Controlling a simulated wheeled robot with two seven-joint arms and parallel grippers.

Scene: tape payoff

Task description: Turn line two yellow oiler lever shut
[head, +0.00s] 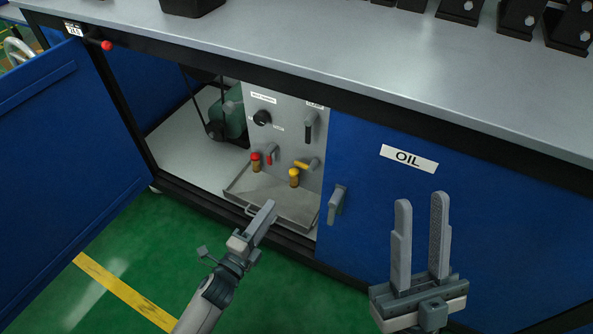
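The yellow oiler lever (310,163) sits low on the grey panel inside the open cabinet and lies roughly sideways, up to the right of its yellow-capped oiler (294,178). A red lever (269,158) beside a red-capped oiler (255,162) points roughly downward to the left. My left gripper (269,209) is in front of the cabinet opening, below and left of the yellow lever and apart from it. Its fingers show nearly edge-on, so I cannot tell their gap. My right gripper (421,208) is open and empty in front of the blue OIL door.
A metal drip tray (270,198) lies under the oilers. A black knob (262,118) and dark handle (310,125) are higher on the panel (285,140). The closed OIL door (440,210) borders the opening on the right; an open blue door (60,160) is on the left.

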